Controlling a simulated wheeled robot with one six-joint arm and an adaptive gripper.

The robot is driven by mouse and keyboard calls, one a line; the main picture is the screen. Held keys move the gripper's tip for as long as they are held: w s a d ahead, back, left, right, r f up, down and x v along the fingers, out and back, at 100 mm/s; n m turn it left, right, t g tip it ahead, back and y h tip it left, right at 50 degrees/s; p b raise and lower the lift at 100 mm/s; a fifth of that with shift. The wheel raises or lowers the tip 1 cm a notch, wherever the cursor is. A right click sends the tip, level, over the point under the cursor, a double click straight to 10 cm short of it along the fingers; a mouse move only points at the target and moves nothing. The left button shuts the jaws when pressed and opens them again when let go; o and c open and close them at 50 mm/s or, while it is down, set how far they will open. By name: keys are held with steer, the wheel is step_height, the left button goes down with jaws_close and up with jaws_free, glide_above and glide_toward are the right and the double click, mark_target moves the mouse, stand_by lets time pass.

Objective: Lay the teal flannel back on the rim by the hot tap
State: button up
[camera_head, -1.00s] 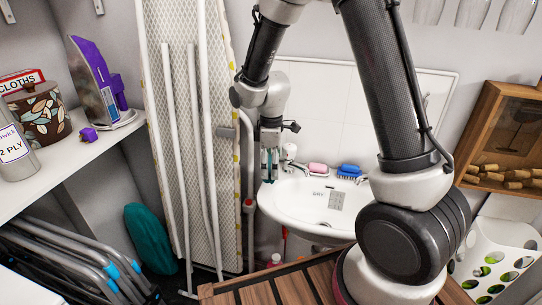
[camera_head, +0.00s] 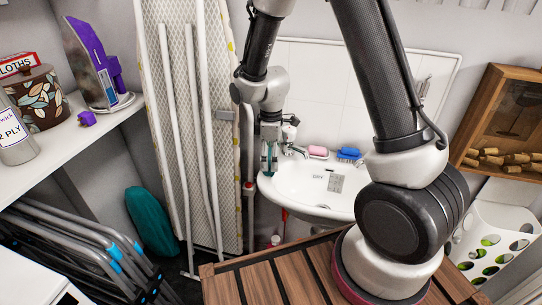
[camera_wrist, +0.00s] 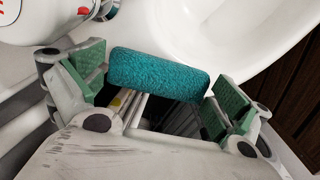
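The teal flannel (camera_wrist: 160,75) is a folded, textured strip at the edge of the white basin (camera_wrist: 215,30) in the wrist view. It seems to lie on the rim, but its underside is hidden. My gripper (camera_wrist: 160,84) has its green-padded fingers spread at the two ends of the flannel, with small gaps showing. In the head view my gripper (camera_head: 269,160) is low over the left rim of the basin (camera_head: 308,198), and its fingers hide most of the flannel. The left tap (camera_head: 290,147) stands just right of my gripper.
A pink soap (camera_head: 318,151) and a blue brush (camera_head: 348,154) sit on the basin's back ledge. An ironing board (camera_head: 185,120) leans close to the left of my gripper. A slatted wooden top (camera_head: 290,277) lies in front of the basin.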

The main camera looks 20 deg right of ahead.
step_height(320, 180, up, 12)
stand_by(0.6)
steer(key=s+d+r+m+t, duration=0.2)
steer(key=s+d+r+m, duration=0.4)
steer(key=s, duration=0.5)
steer(key=s+d+r+m+t, duration=0.2)
steer(key=s+d+r+m, duration=0.5)
steer(key=s, duration=0.5)
step_height(320, 180, up, 2)
steer(key=shift+d+r+m, duration=0.25)
steer(key=shift+d+m, duration=0.05)
steer(key=shift+d, duration=0.4)
